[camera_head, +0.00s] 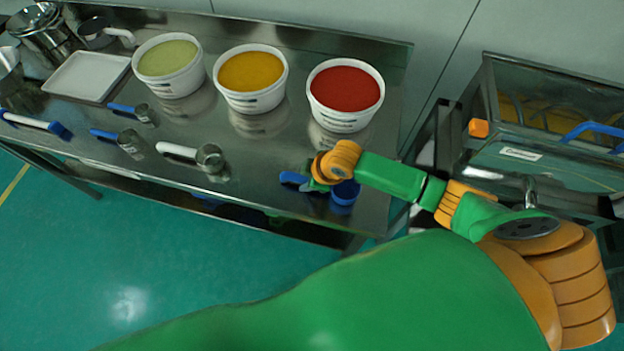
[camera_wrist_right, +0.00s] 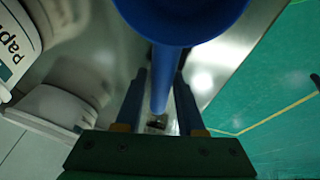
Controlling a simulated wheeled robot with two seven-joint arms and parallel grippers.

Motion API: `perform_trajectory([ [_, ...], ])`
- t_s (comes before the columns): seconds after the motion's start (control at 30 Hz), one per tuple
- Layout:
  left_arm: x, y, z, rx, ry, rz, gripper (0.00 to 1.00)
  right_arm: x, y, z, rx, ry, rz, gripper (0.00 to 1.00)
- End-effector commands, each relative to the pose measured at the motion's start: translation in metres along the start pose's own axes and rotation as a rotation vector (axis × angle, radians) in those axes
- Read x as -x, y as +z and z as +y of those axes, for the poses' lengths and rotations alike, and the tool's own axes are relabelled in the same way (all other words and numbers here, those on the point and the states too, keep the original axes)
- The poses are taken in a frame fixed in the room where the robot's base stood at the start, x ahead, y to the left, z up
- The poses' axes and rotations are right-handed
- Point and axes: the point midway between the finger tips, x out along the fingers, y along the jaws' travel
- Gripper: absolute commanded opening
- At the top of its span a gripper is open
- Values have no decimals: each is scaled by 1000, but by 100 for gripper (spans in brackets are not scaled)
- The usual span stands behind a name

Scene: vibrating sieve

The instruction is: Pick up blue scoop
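The blue scoop (camera_head: 345,193) lies on the metal table near its front right corner, with its round bowl to the right and its handle pointing left. My right gripper (camera_head: 317,184) is down at the scoop, over its handle, and hides part of it. In the right wrist view, the scoop's blue bowl (camera_wrist_right: 182,14) fills the top and its handle runs down between the two fingers of the gripper (camera_wrist_right: 160,85). The fingers are apart, one on each side of the handle, with a narrow gap visible on the left. My left gripper is not in view.
White tubs of red (camera_head: 345,90), yellow (camera_head: 251,71) and green (camera_head: 168,58) powder stand behind the scoop. A white-handled metal scoop (camera_head: 209,157) and other scoops lie to the left, beside a white tray (camera_head: 86,76). A metal machine (camera_head: 545,150) stands right of the table.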

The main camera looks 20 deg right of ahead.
Motion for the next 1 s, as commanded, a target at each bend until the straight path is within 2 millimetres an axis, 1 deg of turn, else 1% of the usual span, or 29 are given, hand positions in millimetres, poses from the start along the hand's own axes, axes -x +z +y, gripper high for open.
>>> perform_trajectory([
  [0.3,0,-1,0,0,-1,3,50,-2,0,-1,-1,-1,1,37],
  [0.33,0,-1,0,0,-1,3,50,-2,0,-1,-1,-1,1,32],
  [0.43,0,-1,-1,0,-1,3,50,-2,0,-1,-1,0,1,4],
  [0.47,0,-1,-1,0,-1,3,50,-2,0,-1,-1,0,1,0],
  [0.8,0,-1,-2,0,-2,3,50,1,0,0,0,0,1,0],
  [0.87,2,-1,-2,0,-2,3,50,6,-3,2,-1,1,1,0],
  [0.93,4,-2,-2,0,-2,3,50,16,-7,4,-2,1,3,0],
  [0.97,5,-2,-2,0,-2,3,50,22,-10,5,-1,0,4,0],
  [1.0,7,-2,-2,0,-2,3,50,32,-14,7,1,1,5,0],
])
